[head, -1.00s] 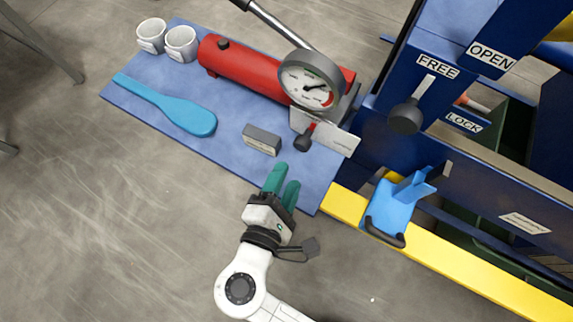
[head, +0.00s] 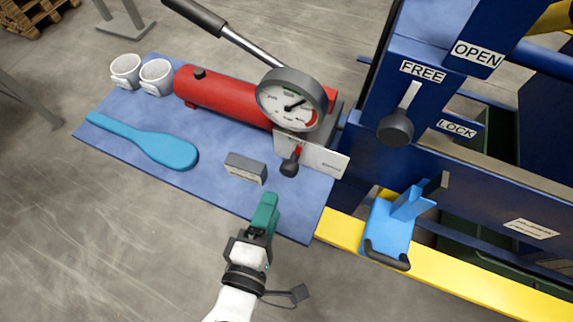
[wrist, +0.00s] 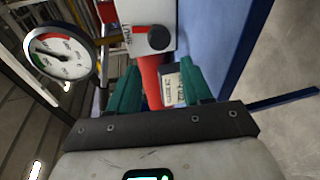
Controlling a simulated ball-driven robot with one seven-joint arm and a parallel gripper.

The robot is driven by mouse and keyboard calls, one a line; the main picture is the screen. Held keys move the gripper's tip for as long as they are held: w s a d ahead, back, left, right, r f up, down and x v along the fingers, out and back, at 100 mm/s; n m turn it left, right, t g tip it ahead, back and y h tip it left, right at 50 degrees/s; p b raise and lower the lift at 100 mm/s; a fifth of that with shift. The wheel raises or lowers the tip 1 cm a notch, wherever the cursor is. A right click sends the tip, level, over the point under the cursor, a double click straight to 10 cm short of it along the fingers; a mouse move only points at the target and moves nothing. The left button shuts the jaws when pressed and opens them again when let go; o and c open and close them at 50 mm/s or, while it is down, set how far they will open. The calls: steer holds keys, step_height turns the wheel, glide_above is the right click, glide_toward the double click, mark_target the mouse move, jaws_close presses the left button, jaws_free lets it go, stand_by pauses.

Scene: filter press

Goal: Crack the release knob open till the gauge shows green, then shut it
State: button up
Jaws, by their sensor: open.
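The release knob (head: 290,166) is a black ball on a red lever in front of a white plate (head: 320,156) on the red pump. The wrist view shows the knob (wrist: 158,39) beyond my fingers, beside the word SHUT. The gauge also shows in the wrist view (wrist: 60,54). My gripper (head: 264,212), with green fingers, is open and empty, nearer me than the knob and apart from it.
A grey block (head: 246,168) lies on the blue mat (head: 225,194) between my gripper and the pump (head: 222,97). A blue paddle (head: 165,149) and two white cups (head: 157,77) lie left. The blue press frame (head: 440,175) and yellow rail (head: 465,283) stand right.

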mark_target(287, 174)
steer(key=m+b, duration=0.1)
steer(key=m, duration=0.1)
steer(key=f+m+b, duration=0.1)
steer(key=m+b, duration=0.1)
steer(key=m, duration=0.1)
steer(key=shift+a+f+m+t+h, duration=0.3)
steer(key=shift+a+f+h, duration=0.05)
steer(key=shift+f+h, duration=0.05)
steer(key=m+b, duration=0.2)
steer(key=m, duration=0.1)
steer(key=m+b, duration=0.2)
steer(key=shift+s+a+f+h, duration=0.15)
steer(key=shift+s+f+h, duration=0.05)
steer(key=shift+f+h, duration=0.1)
steer(key=w+d+m+b, duration=0.1)
steer(key=w+m, duration=0.2)
steer(key=w+d+m+h+b, duration=0.1)
steer(key=w+m, duration=0.2)
steer(key=w+d+m+t+b, duration=0.1)
steer(key=w+m+b, duration=0.1)
steer(key=w+m, duration=0.1)
steer(key=shift+w+d+r+m+h, duration=0.1)
steer(key=shift+w+d+m+h, duration=0.2)
steer(key=shift+m, duration=0.1)
steer(key=shift+s, duration=0.1)
steer(key=shift+c, duration=0.5)
steer(key=c, duration=0.7)
steer(key=shift+o, duration=0.3)
steer(key=shift+n, duration=1.2)
